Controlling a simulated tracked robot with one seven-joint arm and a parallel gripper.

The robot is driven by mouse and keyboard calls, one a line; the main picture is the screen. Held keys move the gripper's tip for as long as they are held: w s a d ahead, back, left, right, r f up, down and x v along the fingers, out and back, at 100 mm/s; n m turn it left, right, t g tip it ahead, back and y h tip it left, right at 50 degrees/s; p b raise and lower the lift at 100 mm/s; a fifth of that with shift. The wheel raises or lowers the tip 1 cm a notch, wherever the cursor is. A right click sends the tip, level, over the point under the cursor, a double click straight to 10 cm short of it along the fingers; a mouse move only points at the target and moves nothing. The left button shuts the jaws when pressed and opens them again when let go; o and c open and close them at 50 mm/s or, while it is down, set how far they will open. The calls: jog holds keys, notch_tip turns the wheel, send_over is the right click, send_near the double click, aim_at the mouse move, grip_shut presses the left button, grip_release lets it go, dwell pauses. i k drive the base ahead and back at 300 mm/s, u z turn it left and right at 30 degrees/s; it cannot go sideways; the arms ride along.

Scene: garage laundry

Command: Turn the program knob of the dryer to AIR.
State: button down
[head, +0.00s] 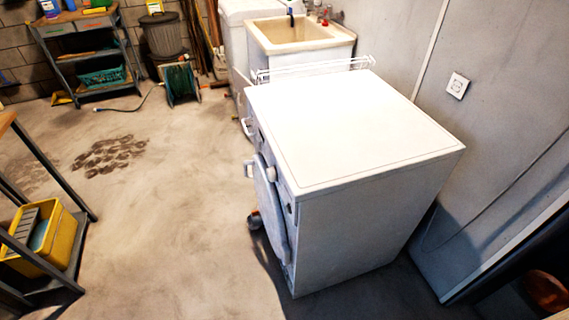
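A white front-loading machine (352,132), which looks like the dryer, stands on the concrete floor right of centre. Its flat top is bare. Its front faces left and shows only at a steep angle, with a rounded door (271,210) on it. No knob marking or AIR label is readable. My gripper is not in view.
A wire rack (315,66) and a sink (300,35) stand behind the machine. A wall with a socket (457,86) is on its right. The floor left of the machine is mostly clear.

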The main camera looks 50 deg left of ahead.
aim_at(271, 172)
jog(key=u, duration=0.05)
jog(key=k, duration=1.35)
jog(key=u, duration=0.75)
jog(key=i, duration=1.15)
jog(key=u, duration=1.55)
